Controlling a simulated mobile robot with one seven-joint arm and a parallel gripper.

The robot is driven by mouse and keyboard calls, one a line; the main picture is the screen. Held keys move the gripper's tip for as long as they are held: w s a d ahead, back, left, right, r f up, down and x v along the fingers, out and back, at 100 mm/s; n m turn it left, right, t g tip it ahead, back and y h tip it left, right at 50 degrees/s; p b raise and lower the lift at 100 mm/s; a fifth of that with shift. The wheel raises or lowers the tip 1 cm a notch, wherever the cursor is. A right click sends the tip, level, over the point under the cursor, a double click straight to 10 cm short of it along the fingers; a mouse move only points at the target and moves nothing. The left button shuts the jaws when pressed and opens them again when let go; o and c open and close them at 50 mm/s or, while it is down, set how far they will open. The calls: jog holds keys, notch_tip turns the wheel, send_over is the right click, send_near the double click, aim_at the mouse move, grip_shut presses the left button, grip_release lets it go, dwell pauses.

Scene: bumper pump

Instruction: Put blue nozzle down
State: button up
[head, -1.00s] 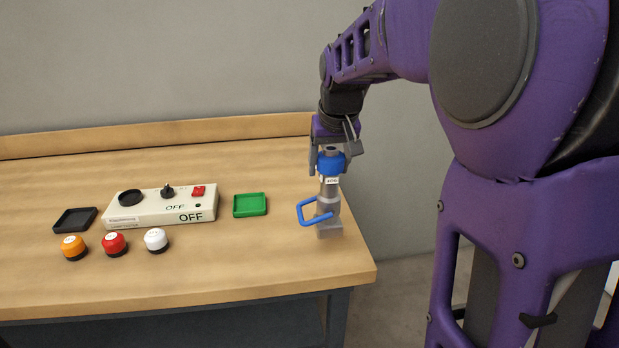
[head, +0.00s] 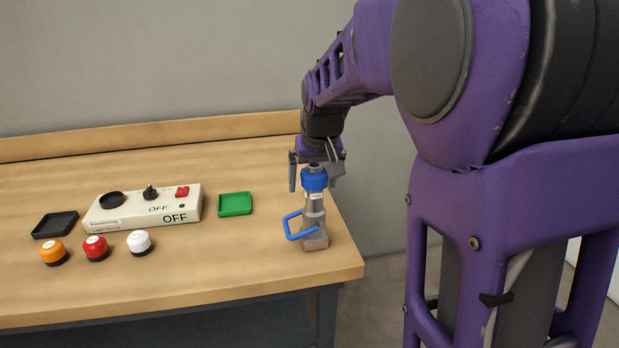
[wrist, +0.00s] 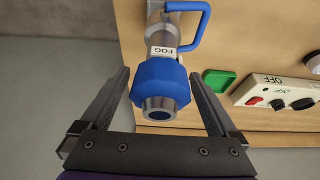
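The nozzle (head: 314,212) has a blue collar at its top, a grey body and a blue loop handle on its left. It stands upright on the table near the right edge. It also shows in the wrist view (wrist: 160,85), with a white label reading FOG. My gripper (head: 317,184) is above and around the blue collar. Its two fingers are spread wide, with a gap on each side of the collar in the wrist view (wrist: 160,82). The gripper is open and holds nothing.
The wooden table (head: 190,270) carries a control box (head: 145,208) marked OFF, a green tray (head: 235,204) and a black tray (head: 54,225). Orange (head: 54,252), red (head: 96,248) and white (head: 139,242) capped pieces stand in front. The table's right edge is close to the nozzle.

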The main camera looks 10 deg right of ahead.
jog(key=shift+s+r, duration=0.1)
jog(key=shift+r, duration=0.45)
jog(key=p+v, duration=0.2)
jog(key=v, duration=0.9)
jog(key=shift+r, duration=0.1)
